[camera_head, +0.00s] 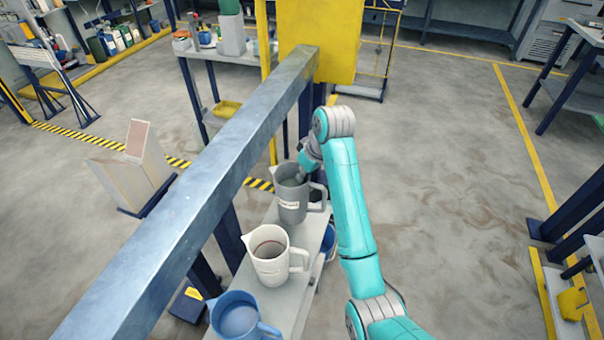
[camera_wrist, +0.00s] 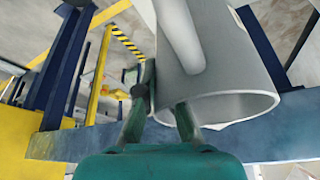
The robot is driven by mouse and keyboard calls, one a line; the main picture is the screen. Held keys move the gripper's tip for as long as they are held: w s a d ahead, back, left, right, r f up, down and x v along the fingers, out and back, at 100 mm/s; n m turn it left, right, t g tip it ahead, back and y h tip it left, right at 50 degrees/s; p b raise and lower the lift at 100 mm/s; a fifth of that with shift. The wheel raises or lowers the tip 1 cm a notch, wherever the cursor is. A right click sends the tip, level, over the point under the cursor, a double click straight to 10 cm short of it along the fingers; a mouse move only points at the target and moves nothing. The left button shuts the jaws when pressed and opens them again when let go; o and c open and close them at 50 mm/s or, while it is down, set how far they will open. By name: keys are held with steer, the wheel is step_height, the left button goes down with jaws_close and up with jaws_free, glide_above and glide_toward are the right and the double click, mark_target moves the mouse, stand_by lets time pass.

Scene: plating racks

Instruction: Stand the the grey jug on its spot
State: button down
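The grey jug (camera_head: 291,202) is upright at the far end of a narrow pale shelf (camera_head: 300,287), with a label on its front and its handle on the right. I cannot tell whether its base touches the shelf. My gripper (camera_head: 301,173) is at its mouth. In the wrist view the jug (camera_wrist: 228,65) fills the upper middle, and my gripper's fingers (camera_wrist: 163,100) straddle its rim wall, seemingly shut on it. One finger is outside the wall; the other's tip is hidden at the rim. No marked spot can be made out.
A white jug (camera_head: 268,262) and a blue jug (camera_head: 238,318) stand in line on the shelf, nearer the camera. A long steel beam (camera_head: 200,190) runs just left of them. A yellow panel (camera_head: 320,35) rises at its far end. Open floor lies to the right.

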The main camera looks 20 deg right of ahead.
steer(key=shift+f, duration=2.9)
steer(key=c, duration=1.2)
jaws_free()
steer(key=shift+c, duration=0.2)
steer(key=shift+f, duration=0.1)
steer(key=shift+d, duration=0.1)
